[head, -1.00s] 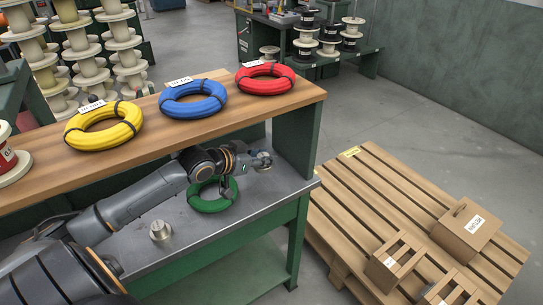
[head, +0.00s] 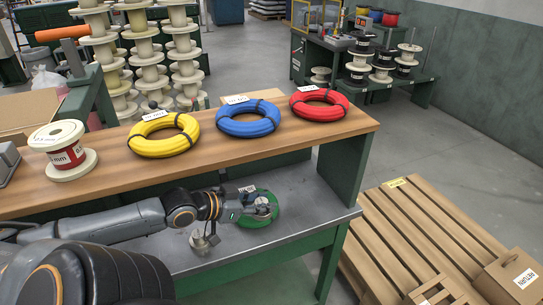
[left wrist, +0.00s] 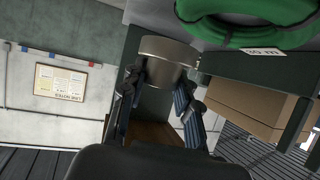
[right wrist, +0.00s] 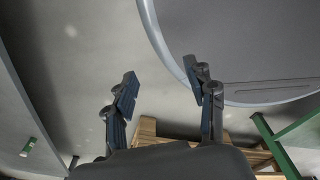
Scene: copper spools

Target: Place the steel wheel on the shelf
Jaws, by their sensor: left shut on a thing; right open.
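The steel wheel, a short shiny metal cylinder (head: 199,243), is on or just above the grey steel bench top (head: 310,215). It also shows between the fingers in the left wrist view (left wrist: 167,50). My left gripper (head: 208,238) is shut on it; in the left wrist view its two fingers (left wrist: 160,90) lie on either side. I cannot tell whether the wheel touches the bench. The wooden shelf (head: 100,190) runs above the back of the bench. My right gripper (right wrist: 165,95) is open and empty in the right wrist view, and out of the head view.
A green coil (head: 262,218) lies on the bench beside my left wrist. Yellow (head: 163,148), blue (head: 247,130) and red (head: 320,113) coils and a white spool (head: 70,172) stand on the shelf. Bare wood shows between spool and yellow coil. A pallet (head: 400,220) is at right.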

